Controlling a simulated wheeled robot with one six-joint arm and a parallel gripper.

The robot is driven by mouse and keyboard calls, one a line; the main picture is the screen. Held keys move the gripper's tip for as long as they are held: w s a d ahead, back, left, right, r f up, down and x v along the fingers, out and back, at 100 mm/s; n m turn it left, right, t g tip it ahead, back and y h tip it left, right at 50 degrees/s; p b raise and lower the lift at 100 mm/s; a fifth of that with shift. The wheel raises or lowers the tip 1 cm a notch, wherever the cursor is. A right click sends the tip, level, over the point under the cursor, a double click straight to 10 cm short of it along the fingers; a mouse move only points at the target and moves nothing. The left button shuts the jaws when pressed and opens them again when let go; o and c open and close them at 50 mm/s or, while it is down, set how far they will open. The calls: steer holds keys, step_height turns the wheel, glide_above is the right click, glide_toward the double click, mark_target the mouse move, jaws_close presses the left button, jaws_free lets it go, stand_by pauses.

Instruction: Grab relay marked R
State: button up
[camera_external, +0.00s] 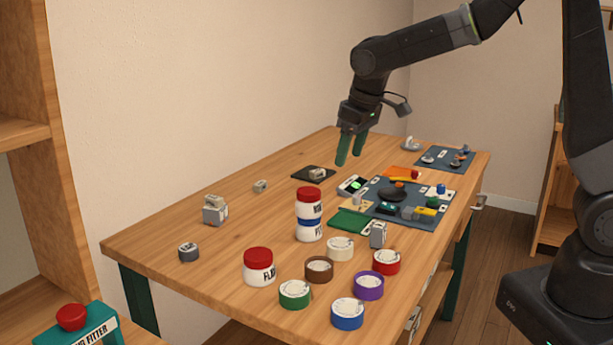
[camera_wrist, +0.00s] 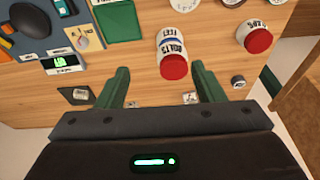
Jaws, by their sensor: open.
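My gripper (camera_external: 352,150) is open and empty above the far part of the table. Its two green fingers also show in the wrist view (camera_wrist: 161,86), apart, with nothing between the tips but table and a jar beyond. Several small pale grey blocks could be relays: one on a dark pad (camera_external: 317,174), a small one (camera_external: 260,186), a larger one (camera_external: 214,209) and an upright one (camera_external: 378,235). In the wrist view, the pad's block (camera_wrist: 81,94) lies left of the fingers and another block (camera_wrist: 190,98) lies low between them, partly hidden. I cannot read an R on any.
A green tray (camera_external: 351,222) and a dark mat (camera_external: 411,219) with parts lie right.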

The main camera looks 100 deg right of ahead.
steer(key=s+a+f+n+t+b, duration=0.15)
steer(key=s+a+b, duration=0.25)
steer(key=s+a, duration=0.45)
glide_toward(380, 225)
steer(key=shift+h, duration=0.4)
steer(key=x, duration=0.4)
steer(key=a+x, duration=0.1)
steer(key=x, duration=0.1)
steer(key=shift+s+f+b, duration=0.1)
steer(key=shift+s+b, duration=0.05)
steer(key=shift+b, duration=0.25)
steer(key=shift+x, duration=3.2)
steer(key=shift+d, duration=0.15)
steer(key=c, duration=1.1)
